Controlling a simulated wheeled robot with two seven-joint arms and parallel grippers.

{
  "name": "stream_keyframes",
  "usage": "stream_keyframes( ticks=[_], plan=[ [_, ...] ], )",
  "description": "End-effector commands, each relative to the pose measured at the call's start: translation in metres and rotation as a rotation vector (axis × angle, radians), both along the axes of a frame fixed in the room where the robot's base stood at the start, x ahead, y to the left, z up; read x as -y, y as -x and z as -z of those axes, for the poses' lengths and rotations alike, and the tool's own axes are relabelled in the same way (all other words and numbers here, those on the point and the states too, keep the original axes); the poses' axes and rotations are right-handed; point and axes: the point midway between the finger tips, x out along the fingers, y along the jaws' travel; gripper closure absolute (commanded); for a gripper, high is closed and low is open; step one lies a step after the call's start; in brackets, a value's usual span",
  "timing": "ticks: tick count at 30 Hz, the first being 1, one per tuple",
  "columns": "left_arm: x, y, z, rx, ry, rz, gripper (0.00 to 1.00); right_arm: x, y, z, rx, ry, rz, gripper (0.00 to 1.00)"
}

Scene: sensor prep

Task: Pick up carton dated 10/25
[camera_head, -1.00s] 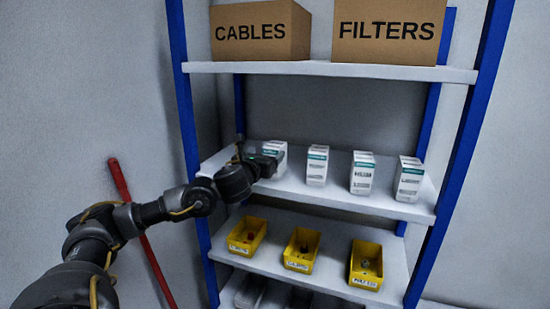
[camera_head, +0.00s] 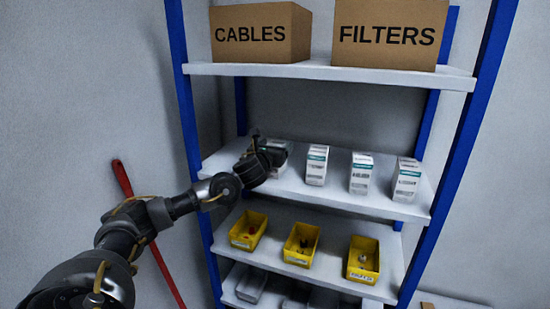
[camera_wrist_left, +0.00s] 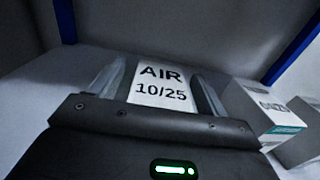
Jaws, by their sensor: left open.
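The carton dated 10/25 (camera_wrist_left: 161,85) is white, with "AIR 10/25" printed on its face. In the left wrist view it stands between the two fingers of my left gripper (camera_wrist_left: 160,92). The fingers are open, one on each side of it; I cannot tell whether they touch it. In the head view my left gripper (camera_head: 270,153) is at the left end of the middle shelf, and the carton (camera_head: 283,146) is mostly hidden behind it. My right gripper is in neither view.
Three more white cartons stand to the right on the middle shelf (camera_head: 338,197), the nearest one (camera_head: 316,165) close by; its neighbour side shows in the wrist view (camera_wrist_left: 262,108). Yellow bins (camera_head: 248,231) sit below. Boxes marked CABLES (camera_head: 260,33) and FILTERS (camera_head: 388,34) are above. A blue post (camera_head: 184,100) stands left.

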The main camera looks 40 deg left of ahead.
Motion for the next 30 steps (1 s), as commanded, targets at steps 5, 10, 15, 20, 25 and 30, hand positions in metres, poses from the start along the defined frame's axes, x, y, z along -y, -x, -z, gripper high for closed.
stream_keyframes(
  ticks=[5,10,15,20,25,30],
  plan=[
    [0.0,0.0,0.0,0.0,0.0,0.0,0.39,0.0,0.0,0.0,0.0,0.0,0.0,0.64],
    [0.0,0.0,0.0,0.0,0.0,0.0,0.62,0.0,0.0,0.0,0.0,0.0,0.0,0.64],
    [0.0,0.0,0.0,0.0,0.001,0.0,0.75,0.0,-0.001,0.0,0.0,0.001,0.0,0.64],
    [0.0,0.0,0.0,0.001,0.001,0.0,0.75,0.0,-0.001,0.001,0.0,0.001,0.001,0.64],
    [0.0,0.0,-0.005,0.003,0.001,0.001,0.75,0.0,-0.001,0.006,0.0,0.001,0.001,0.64],
    [0.0,0.0,-0.025,0.008,0.001,0.0,0.75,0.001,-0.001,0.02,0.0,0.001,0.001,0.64]
  ],
)
